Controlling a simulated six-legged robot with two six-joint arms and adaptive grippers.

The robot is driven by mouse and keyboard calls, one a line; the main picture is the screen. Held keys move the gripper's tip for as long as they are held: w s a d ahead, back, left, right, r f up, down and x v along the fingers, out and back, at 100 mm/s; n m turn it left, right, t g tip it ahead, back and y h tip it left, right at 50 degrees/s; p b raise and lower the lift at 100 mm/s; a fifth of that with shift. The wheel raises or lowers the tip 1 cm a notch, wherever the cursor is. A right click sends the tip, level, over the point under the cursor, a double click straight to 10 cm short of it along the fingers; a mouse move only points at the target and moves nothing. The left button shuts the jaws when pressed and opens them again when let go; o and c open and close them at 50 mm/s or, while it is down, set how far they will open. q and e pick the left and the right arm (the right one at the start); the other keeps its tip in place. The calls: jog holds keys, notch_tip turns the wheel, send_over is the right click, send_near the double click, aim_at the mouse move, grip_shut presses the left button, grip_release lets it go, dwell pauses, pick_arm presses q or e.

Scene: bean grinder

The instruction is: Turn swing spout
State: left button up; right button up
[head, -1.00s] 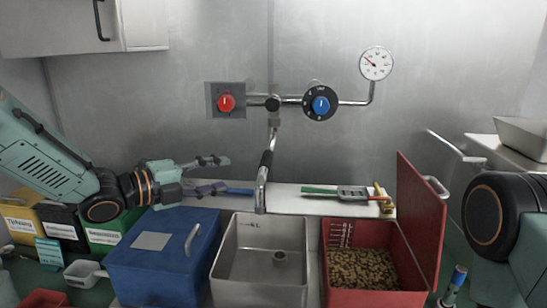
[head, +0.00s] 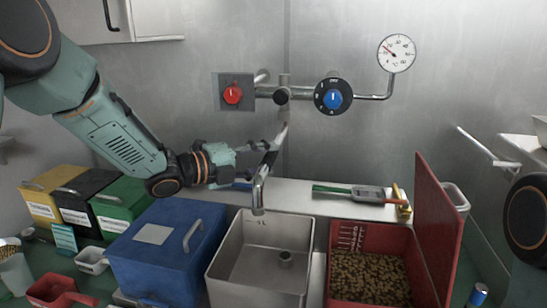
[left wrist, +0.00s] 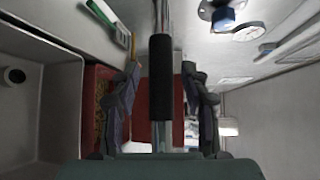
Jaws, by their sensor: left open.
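The swing spout (head: 259,192) is a chrome pipe hanging from the wall fitting, its lower end over the left part of the steel sink box (head: 245,262). Its black sleeve (left wrist: 161,80) runs upright between the two fingers of my left gripper (left wrist: 165,85) in the left wrist view. The fingers are apart, with gaps on both sides of the sleeve. In the head view my left gripper (head: 268,150) comes in from the left at the spout's middle and partly hides the sleeve. My right gripper is out of view.
A red knob (head: 232,95) and a blue dial (head: 333,97) sit on the wall above. A blue lidded box (head: 165,258) stands left of the sink. A red bin (head: 345,234) of brown beans, its lid raised, stands right. A gauge (head: 397,52) is upper right.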

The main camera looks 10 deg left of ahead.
pick_arm(q)
jog(key=shift+w+d, duration=0.2)
jog(key=shift+w, duration=0.2)
jog(key=shift+w+d, duration=0.2)
jog(key=shift+d, duration=0.25)
jog(key=shift+w, duration=0.1)
jog(key=shift+c, duration=0.6)
jog(key=shift+a, duration=0.3)
jog(key=c, duration=0.5)
jog(key=shift+d, duration=0.2)
grip_shut()
